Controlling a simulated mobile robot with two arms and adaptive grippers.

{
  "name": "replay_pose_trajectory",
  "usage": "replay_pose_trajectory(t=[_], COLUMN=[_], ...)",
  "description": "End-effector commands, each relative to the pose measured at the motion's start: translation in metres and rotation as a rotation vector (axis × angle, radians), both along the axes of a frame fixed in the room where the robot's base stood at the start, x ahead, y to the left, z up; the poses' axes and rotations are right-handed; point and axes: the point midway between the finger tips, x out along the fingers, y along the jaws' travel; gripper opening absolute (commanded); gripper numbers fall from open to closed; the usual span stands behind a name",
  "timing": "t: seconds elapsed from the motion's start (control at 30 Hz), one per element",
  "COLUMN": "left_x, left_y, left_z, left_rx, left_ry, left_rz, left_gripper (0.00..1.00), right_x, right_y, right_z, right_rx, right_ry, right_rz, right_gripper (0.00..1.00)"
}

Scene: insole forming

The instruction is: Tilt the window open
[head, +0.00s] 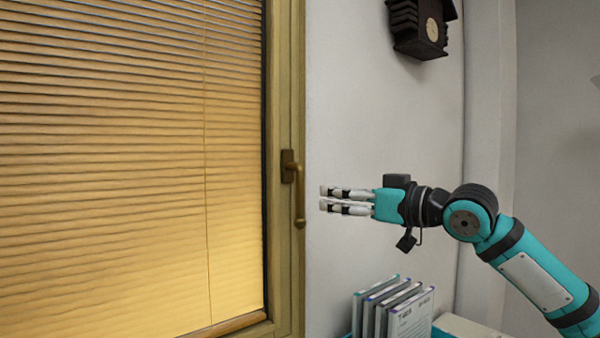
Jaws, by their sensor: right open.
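The window (284,260) has a wooden frame and fills the left of the head view. Its sash looks shut against the frame. Its bronze handle (299,200) sits on the right side of the frame and points straight down. My right gripper (322,199) comes in from the right, level with the lower part of the handle. Its fingers point left and are apart, with nothing between them. The fingertips are a short way right of the handle and do not appear to touch it. My left gripper is not in the view.
Yellow blinds (130,160) cover the window pane. Several upright books (410,317) stand below my right arm. A dark wall clock (431,30) hangs above it. The white wall (370,110) between window and clock is bare.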

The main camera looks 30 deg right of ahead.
Motion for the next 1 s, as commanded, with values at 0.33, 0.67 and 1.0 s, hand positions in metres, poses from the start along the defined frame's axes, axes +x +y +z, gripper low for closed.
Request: replay_pose_trajectory(t=[0.33,0.67,1.0], left_x=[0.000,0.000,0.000], left_y=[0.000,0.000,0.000], left_z=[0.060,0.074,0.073], left_rx=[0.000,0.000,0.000], left_ry=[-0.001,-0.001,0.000], left_rz=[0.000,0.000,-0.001], left_gripper=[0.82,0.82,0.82], right_x=[0.057,0.091,0.092], right_y=[0.017,0.027,0.027], right_z=[0.007,0.001,-0.001], right_rx=[0.007,-0.001,-0.001], right_ry=[-0.002,0.000,0.001], right_rz=[0.006,0.002,0.002], right_gripper=[0.40,0.40,0.35])
